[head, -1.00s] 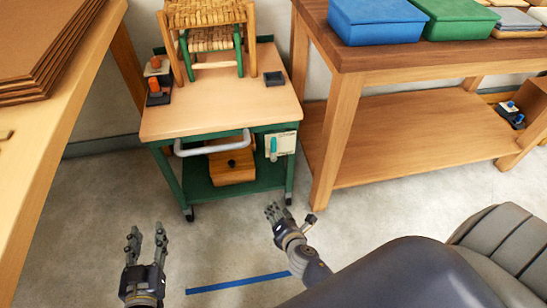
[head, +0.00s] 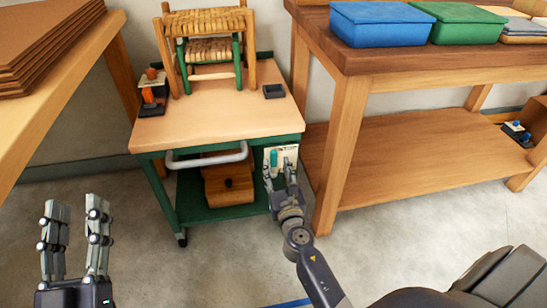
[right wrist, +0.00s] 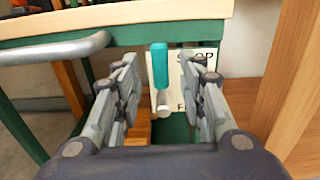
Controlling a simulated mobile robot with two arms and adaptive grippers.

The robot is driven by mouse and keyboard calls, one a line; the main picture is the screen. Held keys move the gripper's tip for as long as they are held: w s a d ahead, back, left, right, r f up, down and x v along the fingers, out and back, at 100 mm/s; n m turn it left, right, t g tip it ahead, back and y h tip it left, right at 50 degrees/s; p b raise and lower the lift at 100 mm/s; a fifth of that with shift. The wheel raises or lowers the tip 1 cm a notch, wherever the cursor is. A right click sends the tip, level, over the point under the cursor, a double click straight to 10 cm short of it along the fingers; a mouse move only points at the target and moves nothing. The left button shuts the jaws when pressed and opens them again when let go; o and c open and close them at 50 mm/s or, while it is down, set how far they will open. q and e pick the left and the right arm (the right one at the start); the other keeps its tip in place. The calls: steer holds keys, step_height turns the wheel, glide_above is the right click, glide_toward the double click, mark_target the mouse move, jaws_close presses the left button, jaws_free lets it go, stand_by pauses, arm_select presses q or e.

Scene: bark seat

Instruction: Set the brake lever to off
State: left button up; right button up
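The brake lever (right wrist: 160,68) has a teal handle and stands upright on a pale plate (right wrist: 206,72) on the green cart's front. The plate reads "STOP" at the top; the lower lettering starts with F, the remainder hidden. The teal handle also shows in the head view (head: 273,160). My right gripper (head: 279,172) is open in front of the plate. In the right wrist view its fingers (right wrist: 165,78) are apart, one on each side of the lever; I cannot see contact. My left gripper (head: 77,212) is open and empty at lower left.
The cart (head: 215,119) carries a woven stool (head: 208,24) and small items. Its grey handle bar (right wrist: 55,50) is left of the lever. A wooden bench (head: 342,150) stands close on the right, a table (head: 60,80) on the left. The floor in front is open.

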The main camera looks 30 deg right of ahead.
mark_target(274, 159)
steer(key=x, duration=0.5)
steer(key=shift+w+d, duration=0.1)
steer(key=shift+w, duration=0.25)
jaws_close()
